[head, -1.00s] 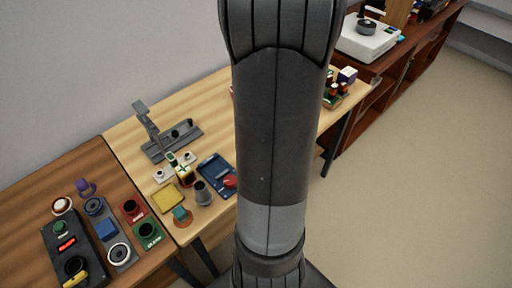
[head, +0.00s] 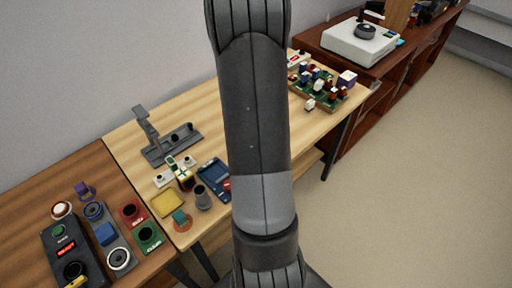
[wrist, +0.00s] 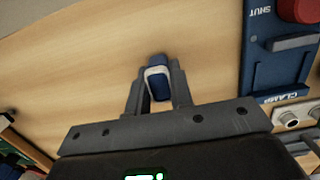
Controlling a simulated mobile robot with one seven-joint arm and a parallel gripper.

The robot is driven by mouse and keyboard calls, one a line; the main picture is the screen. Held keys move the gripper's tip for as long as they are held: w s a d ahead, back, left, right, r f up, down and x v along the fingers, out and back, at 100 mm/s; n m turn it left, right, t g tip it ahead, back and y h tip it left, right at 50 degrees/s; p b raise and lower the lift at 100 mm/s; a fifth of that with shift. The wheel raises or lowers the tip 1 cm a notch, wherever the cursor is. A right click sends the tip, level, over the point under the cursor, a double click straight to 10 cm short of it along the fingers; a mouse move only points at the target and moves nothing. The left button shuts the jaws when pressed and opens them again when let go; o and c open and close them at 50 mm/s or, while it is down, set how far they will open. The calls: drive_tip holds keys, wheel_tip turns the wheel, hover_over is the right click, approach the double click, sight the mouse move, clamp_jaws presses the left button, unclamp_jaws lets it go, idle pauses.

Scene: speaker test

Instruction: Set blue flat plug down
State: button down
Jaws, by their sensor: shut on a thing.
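The blue flat plug (wrist: 159,86), blue with a white band around it, is between the two fingers of my gripper (wrist: 157,74) in the wrist view. My gripper is shut on it. Bare light wood of the table (wrist: 75,70) lies beyond and around the plug. I cannot tell whether the plug touches the wood or hangs above it. In the head view my arm hides the gripper and the plug.
A blue clamp fixture (wrist: 262,65) with a red knob (wrist: 298,8) is right of the plug. A green board (head: 325,92) with several small pieces stands at the table's far end. A grey stand (head: 165,145) and yellow tray (head: 167,203) are at left.

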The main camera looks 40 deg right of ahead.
drive_tip(key=shift+f, duration=0.1)
drive_tip(key=c, duration=1.3)
unclamp_jaws()
wheel_tip(320, 180, up, 12)
drive_tip(key=w+r, duration=0.1)
drive_tip(key=w, duration=0.1)
drive_tip(key=a+r+t, duration=0.2)
drive_tip(key=a+r, duration=0.4)
drive_tip(key=a, duration=0.2)
drive_tip(key=s+a+r+t, duration=0.1)
drive_tip(key=s+a+r, duration=0.2)
drive_tip(key=a, duration=0.3)
drive_tip(key=s+a+r+t, duration=0.2)
drive_tip(key=s+a+r, duration=0.1)
drive_tip(key=a, duration=0.4)
drive_tip(key=s+a+r+t, duration=0.2)
drive_tip(key=s+a+r, duration=0.2)
drive_tip(key=a, duration=0.2)
drive_tip(key=shift+s+a+r, duration=0.1)
drive_tip(key=shift+s+a, duration=0.15)
drive_tip(key=shift+a, duration=0.05)
